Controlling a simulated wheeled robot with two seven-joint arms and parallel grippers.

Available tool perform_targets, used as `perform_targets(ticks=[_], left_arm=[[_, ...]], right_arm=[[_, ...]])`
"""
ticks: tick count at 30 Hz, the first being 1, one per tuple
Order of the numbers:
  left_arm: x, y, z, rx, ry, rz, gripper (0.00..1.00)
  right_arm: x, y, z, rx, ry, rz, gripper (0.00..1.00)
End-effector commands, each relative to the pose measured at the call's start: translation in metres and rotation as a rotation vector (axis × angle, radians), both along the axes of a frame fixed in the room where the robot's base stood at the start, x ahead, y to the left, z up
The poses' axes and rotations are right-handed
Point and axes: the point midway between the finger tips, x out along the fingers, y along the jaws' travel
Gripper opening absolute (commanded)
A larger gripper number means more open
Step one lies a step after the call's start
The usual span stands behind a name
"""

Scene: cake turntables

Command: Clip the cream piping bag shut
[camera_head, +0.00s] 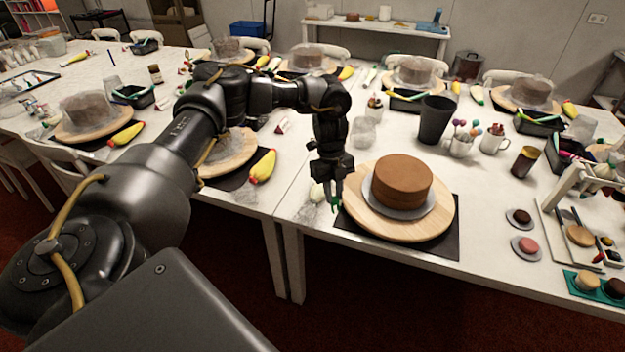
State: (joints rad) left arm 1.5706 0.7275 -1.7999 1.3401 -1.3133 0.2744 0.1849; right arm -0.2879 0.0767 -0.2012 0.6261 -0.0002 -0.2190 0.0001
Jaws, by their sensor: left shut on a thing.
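My left gripper (334,186) points down at the table's front edge, just left of the round wooden turntable. It is shut on a small green thing (336,201) that looks like a clip; its shape is mostly hidden by the fingers. A small pale cream-coloured thing (316,194), perhaps part of the cream piping bag, lies on the table just left of the fingers. It is too small to tell whether it is clipped. My right gripper is out of view.
A brown cake (402,181) stands on the wooden turntable (436,227) over a black mat (452,246). A yellow piping bag (263,167) lies to the left. A dark tall cup (435,120) and mugs stand behind. Small cakes on discs (527,246) lie at the right.

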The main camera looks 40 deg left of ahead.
Motion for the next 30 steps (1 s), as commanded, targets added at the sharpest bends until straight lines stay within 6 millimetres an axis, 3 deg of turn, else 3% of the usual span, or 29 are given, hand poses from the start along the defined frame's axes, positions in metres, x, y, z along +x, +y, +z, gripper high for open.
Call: perform_targets(ticks=[6, 12, 23, 30], left_arm=[[0.024, 0.063, -0.025, 0.175, -0.141, -0.463, 0.05], [0.034, 0.098, -0.028, 0.241, -0.255, -0.71, 0.05], [0.036, 0.106, -0.029, 0.252, -0.288, -0.778, 0.05], [0.035, 0.106, -0.042, 0.251, -0.288, -0.775, 0.05]], right_arm=[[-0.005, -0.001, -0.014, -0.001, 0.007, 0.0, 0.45], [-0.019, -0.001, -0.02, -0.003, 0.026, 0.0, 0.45], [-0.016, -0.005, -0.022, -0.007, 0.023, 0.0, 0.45], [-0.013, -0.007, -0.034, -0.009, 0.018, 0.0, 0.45]])
